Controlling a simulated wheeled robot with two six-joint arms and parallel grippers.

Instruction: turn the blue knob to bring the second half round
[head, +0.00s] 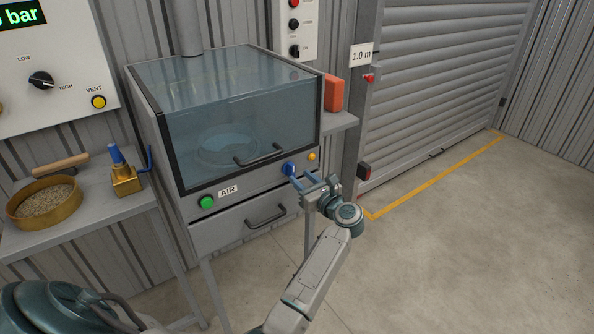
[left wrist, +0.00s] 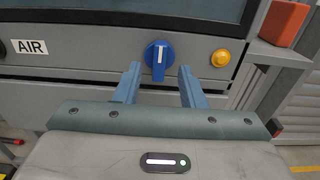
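The blue knob (head: 289,169) is on the front panel of a glass-topped cabinet (head: 190,205), right of the AIR label. In the left wrist view the knob (left wrist: 159,54) carries a white mark that stands upright. My left gripper (head: 308,184) is open in front of it. In the left wrist view its two blue fingers (left wrist: 159,72) are apart, one to each side below the knob, and appear not to grip it. A round object (head: 228,148) shows dimly behind the tinted glass; its halves cannot be made out. My right gripper is not in view.
A green button (head: 207,202) and a yellow button (head: 311,156) flank the knob on the panel. The cabinet has a hood handle (head: 259,155) and a drawer handle (head: 266,217). A left-hand shelf holds a brass pan (head: 44,203) and brass valve (head: 126,180). The right floor is clear.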

